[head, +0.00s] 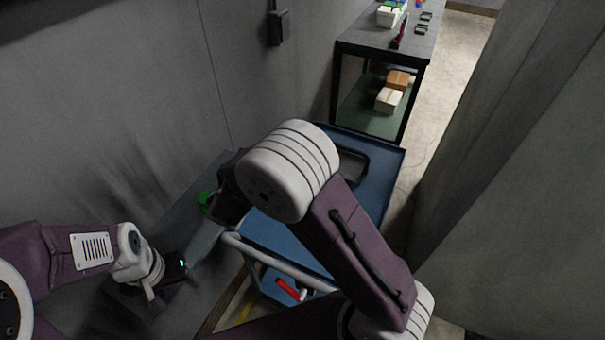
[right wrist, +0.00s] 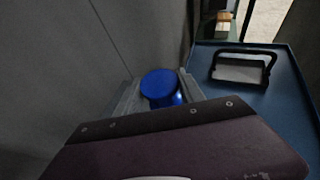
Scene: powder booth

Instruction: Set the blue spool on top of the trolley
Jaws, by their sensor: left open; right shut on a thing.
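The blue spool (right wrist: 162,88) is held between the grey fingers of my right gripper (right wrist: 157,80) in the right wrist view. I cannot make out the spool in the head view, where my right arm covers that area. The trolley has a blue top (head: 378,186) and a grey push handle (head: 275,258); my right forearm crosses over it. The trolley top also shows on the right of the right wrist view (right wrist: 292,95), to the right of the spool and apart from it. My left gripper (head: 200,248) is open, left of the trolley; its fingertips are hard to make out.
A black-handled item (head: 352,165) occupies the far part of the trolley top. A red object (head: 288,289) is low on the trolley. A green object (head: 204,199) is beside the wall. A workbench (head: 385,48) with boxes below stands beyond. Walls close both sides.

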